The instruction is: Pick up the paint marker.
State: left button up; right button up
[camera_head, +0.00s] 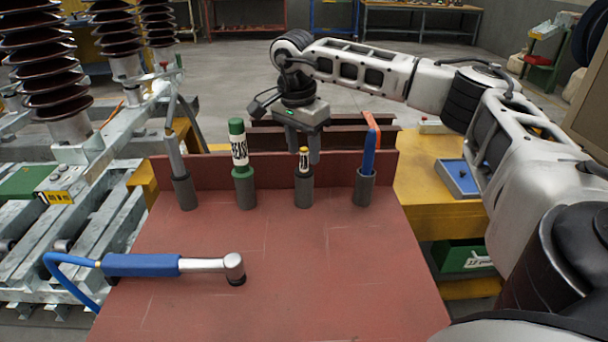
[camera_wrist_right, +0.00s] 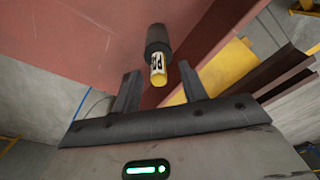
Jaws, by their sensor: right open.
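A small yellow-and-white marker with black print (camera_head: 304,162) stands upright in a dark grey cup (camera_head: 304,190) on the red-brown panel. I cannot read which is labelled paint. My right gripper (camera_head: 303,154) is open and points down at the smaller marker's top. In the right wrist view the marker's yellow end (camera_wrist_right: 158,72) shows between the two spread fingers (camera_wrist_right: 158,84); no contact is visible. My left gripper is out of view.
A grey metal tool (camera_head: 174,156) and a blue-and-orange tool (camera_head: 370,150) stand in the outer cups. A blue-handled air tool (camera_head: 141,265) with a hose lies front left. A raised red-brown plate edge runs behind the cups. The panel's front right is clear.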

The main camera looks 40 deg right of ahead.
aim_at(303, 171)
jog(key=shift+d+f, duration=0.15)
jog(key=shift+f, duration=0.6)
jog(key=shift+d+f, duration=0.1)
jog(key=shift+f, duration=0.65)
jog(key=c, duration=0.7)
